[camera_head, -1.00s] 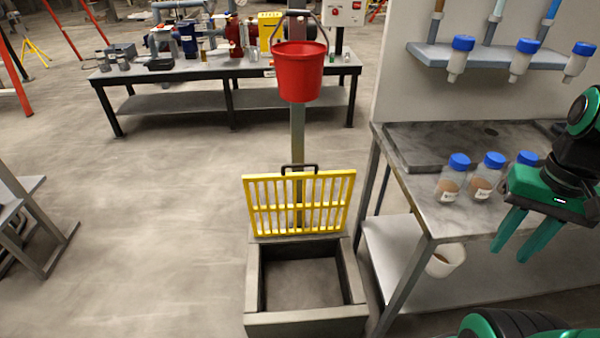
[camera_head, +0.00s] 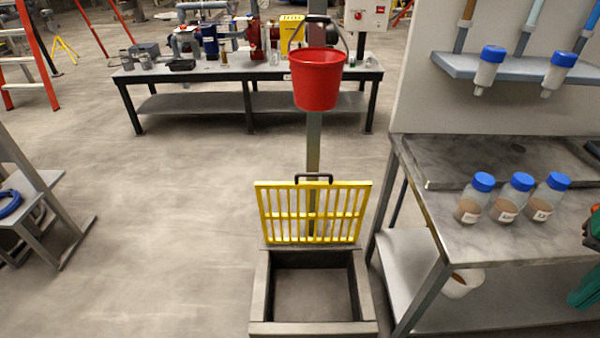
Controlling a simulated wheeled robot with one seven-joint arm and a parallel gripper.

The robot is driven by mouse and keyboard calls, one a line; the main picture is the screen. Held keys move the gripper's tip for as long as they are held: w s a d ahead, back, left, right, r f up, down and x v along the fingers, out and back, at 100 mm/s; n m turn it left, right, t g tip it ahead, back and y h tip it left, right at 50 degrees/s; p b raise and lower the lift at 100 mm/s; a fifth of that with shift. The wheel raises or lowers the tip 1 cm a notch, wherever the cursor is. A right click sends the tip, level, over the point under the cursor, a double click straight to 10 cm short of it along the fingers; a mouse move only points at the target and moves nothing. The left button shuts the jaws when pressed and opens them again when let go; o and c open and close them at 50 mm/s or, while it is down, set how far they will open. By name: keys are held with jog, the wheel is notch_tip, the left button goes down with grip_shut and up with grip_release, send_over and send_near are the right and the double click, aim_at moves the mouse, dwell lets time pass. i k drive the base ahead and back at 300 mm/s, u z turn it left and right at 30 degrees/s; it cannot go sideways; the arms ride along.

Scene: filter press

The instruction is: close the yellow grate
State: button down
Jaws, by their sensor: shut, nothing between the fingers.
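The yellow grate (camera_head: 312,213) stands raised at the back edge of a grey square pit frame (camera_head: 314,328). It leans slightly back against a grey post, and a dark handle (camera_head: 313,177) is on its top edge. The pit opening below it is uncovered and looks empty. My gripper (camera_head: 580,298) shows only in part at the right edge, green, by the side table. It is shut and empty, well to the right of the grate and apart from it. Most of it is outside the picture.
A red bucket (camera_head: 318,80) hangs on the post above the grate. A side table (camera_head: 465,240) with several blue-capped jars (camera_head: 515,195) stands close at right, a white bucket (camera_head: 462,284) beneath. A workbench (camera_head: 245,72) is behind.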

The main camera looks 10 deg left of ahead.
aim_at(366, 185)
jog(key=z, duration=1.05)
jog(key=k, duration=1.2)
jog(key=u, duration=1.35)
jog(key=i, duration=1.5)
